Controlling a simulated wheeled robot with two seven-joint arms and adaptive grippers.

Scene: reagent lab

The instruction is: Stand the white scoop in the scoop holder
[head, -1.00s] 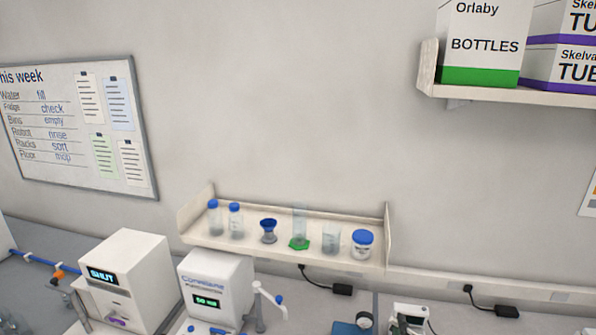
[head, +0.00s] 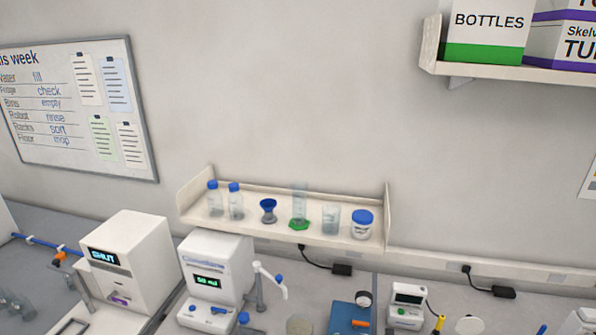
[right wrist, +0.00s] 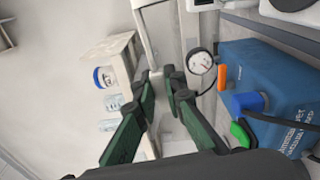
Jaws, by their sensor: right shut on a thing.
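The scoop holder cannot be made out in either view. My left gripper is not in view, and neither gripper shows in the head view.
A blue box (right wrist: 262,75) with a gauge (right wrist: 200,63) is right of the fingers in the wrist view. The wall shelf (head: 340,240) holds bottles, beakers and a blue-lidded jar (head: 362,224).

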